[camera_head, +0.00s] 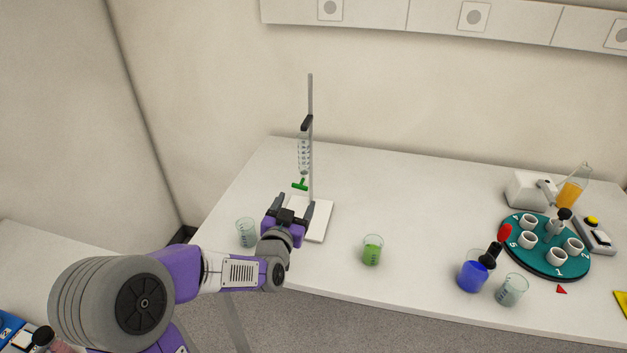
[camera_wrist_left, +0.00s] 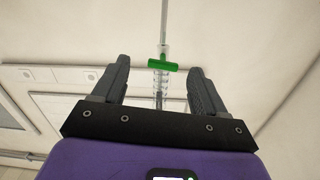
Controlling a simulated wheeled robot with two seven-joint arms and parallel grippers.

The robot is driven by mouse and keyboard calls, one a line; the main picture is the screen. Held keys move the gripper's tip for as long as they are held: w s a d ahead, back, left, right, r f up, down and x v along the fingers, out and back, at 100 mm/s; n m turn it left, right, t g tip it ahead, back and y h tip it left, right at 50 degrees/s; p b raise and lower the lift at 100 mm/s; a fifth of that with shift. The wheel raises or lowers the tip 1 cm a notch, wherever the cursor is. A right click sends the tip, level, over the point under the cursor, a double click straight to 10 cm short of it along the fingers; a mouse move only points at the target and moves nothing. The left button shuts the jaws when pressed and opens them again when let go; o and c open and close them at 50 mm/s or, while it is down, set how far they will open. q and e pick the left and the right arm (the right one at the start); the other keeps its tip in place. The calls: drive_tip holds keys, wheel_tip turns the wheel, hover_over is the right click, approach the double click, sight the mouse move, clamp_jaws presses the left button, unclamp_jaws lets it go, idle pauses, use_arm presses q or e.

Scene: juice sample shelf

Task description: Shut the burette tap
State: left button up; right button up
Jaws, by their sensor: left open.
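The burette (camera_head: 304,153) is clamped upright on a stand with a thin rod and a white base (camera_head: 318,222). Its green tap (camera_head: 300,184) sits at the lower end, with the handle lying roughly crosswise. In the left wrist view the tap (camera_wrist_left: 162,64) appears between and beyond my fingertips. My left gripper (camera_head: 294,203) is open and empty, just below and in front of the tap in the head view. It does not appear to touch the tap. My right gripper is not in view.
An empty beaker (camera_head: 246,232) stands left of my left gripper, and a beaker of green liquid (camera_head: 372,250) stands to the right. A blue flask (camera_head: 473,271), another beaker (camera_head: 512,290) and a teal numbered carousel (camera_head: 548,263) stand farther right. The table's middle is mostly clear.

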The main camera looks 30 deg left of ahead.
sight(299, 188)
use_arm(q)
drive_tip(key=shift+w+a+r, duration=0.2)
drive_tip(key=shift+w+r, duration=0.05)
drive_tip(key=shift+w, duration=0.2)
drive_tip(key=shift+w+a+r, duration=0.15)
drive_tip(key=shift+w+r, duration=0.1)
drive_tip(key=shift+w, duration=0.2)
drive_tip(key=shift+w+a+r, duration=0.1)
drive_tip(key=shift+w+a, duration=0.05)
drive_tip(key=shift+w, duration=0.15)
drive_tip(key=shift+x, duration=2.65)
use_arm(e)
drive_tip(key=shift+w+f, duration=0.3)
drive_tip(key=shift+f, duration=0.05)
